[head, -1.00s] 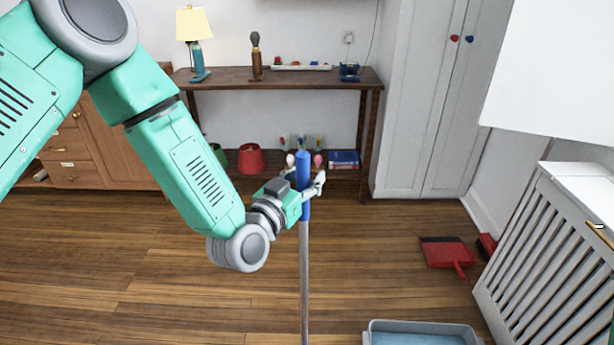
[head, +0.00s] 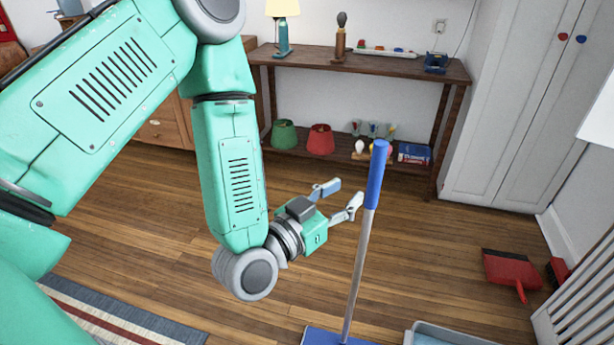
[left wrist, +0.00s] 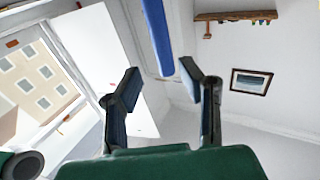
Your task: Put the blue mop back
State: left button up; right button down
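The blue mop stands in front of me in the head view, leaning slightly, with a blue grip (head: 376,174) on top of a grey pole and a blue mop head (head: 336,338) at the bottom edge of the picture. My left gripper (head: 344,197) is open and empty, just left of the pole below the blue grip, with a gap between. In the left wrist view the blue grip (left wrist: 157,36) shows beyond the open fingers (left wrist: 160,88). My right gripper is not in view.
A grey tub (head: 450,335) stands at the bottom, right of the mop head. A red dustpan (head: 511,270) lies on the floor by a white slatted panel (head: 580,300). A dark wooden shelf table (head: 380,65) stands at the back. Wooden floor between is clear.

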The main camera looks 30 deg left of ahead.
pick_arm(q)
jog(key=s+a+f+g+y, duration=0.1)
jog(key=s+f+g, duration=0.4)
jog(key=f, duration=0.5)
jog(key=s+a+f+g+y, duration=0.1)
jog(key=s+f+g, duration=0.35)
jog(key=f, duration=0.45)
jog(key=s+a+f+n+g+y, duration=0.1)
jog(key=s+a+f+g, duration=0.2)
jog(key=s, duration=0.5)
jog(key=s+a+f+n+g+y, duration=0.1)
jog(key=s+a+f+g, duration=0.2)
jog(key=s, duration=0.5)
notch_tip(320, 180, down, 2)
jog(key=shift+s+a+f+g, duration=0.15)
jog(key=shift+a+g, duration=0.25)
jog(key=shift+g, duration=0.45)
